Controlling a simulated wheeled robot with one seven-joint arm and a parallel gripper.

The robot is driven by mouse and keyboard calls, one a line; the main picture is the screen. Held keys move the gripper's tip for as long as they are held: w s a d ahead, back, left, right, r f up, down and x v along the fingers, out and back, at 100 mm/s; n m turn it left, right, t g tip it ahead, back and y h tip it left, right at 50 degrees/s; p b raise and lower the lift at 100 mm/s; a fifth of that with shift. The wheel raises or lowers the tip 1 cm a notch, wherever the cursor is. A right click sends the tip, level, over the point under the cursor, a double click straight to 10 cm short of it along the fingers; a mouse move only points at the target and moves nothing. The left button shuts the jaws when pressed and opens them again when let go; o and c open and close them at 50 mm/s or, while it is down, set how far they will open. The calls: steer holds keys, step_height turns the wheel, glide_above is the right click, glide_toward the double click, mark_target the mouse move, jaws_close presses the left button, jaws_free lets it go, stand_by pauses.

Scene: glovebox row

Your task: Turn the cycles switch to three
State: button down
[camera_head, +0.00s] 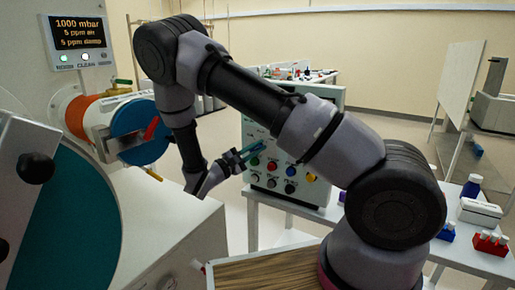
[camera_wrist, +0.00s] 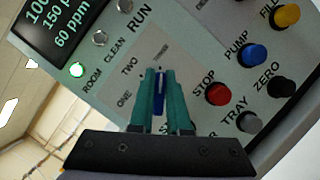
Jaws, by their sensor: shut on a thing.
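The cycles switch (camera_wrist: 159,98) shows in the wrist view as a narrow blue handle on the pale control panel (camera_wrist: 185,62). My gripper (camera_wrist: 160,74) has its teal fingers shut on this handle, one on each side. The labels ONE and TWO stand to the left of the fingers. The label THREE cannot be read, and the switch's exact setting cannot be told. In the head view my gripper (camera_head: 243,158) is at the left part of the panel (camera_head: 257,133). My arm hides the panel's upper right part.
A red STOP button (camera_wrist: 218,93) is close to the right of the fingers. Blue PUMP (camera_wrist: 254,55), black ZERO (camera_wrist: 281,87) and grey TRAY (camera_wrist: 248,122) buttons lie farther right. The green ROOM lamp (camera_wrist: 77,70) is lit. A blue-ended cylinder (camera_head: 140,132) stands left of my arm.

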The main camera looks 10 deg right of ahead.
stand_by(0.4)
steer(key=c, duration=0.9)
jaws_free()
steer(key=v, duration=1.1)
steer(key=shift+d+r, duration=0.1)
